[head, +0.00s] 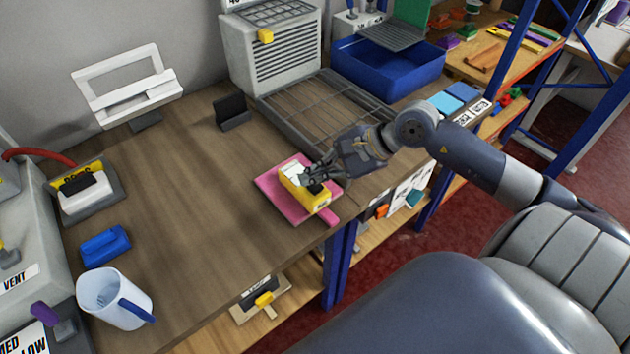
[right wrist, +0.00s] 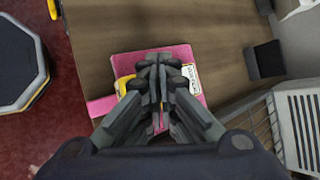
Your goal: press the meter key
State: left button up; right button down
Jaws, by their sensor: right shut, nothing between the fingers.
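A yellow meter (head: 312,196) with a white face and dark parts lies on a pink board (head: 270,183) near the table's front edge. My right gripper (head: 309,180) is shut and empty, with its fingertips over the meter's top. In the right wrist view, my right gripper (right wrist: 160,65) covers most of the meter; a yellow edge (right wrist: 124,84) and a white part (right wrist: 191,78) show on either side. The key itself is hidden or too small to tell, and I cannot tell whether the fingertips touch it. My left gripper is not in view.
A wire rack (head: 325,112) lies behind the board, next to a grey vented unit (head: 270,55). A blue bin (head: 388,68) stands at the back right. A mug (head: 112,297) and a blue block (head: 105,246) stand at left. The table's middle is clear.

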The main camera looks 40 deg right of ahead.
aim_at(316, 189)
dwell(0.9)
jog(key=shift+f+b, duration=0.45)
jog(key=shift+b, duration=0.3)
jog(key=shift+f+b, duration=0.55)
jog(key=shift+b, duration=0.15)
dwell(0.5)
jog(key=shift+r, duration=0.1)
jog(key=shift+r+p, duration=0.35)
jog(key=shift+r, duration=0.55)
jog(key=shift+r, duration=0.1)
jog(key=shift+r+p, duration=1.05)
jog(key=shift+r, duration=1.35)
jog(key=shift+d, duration=0.1)
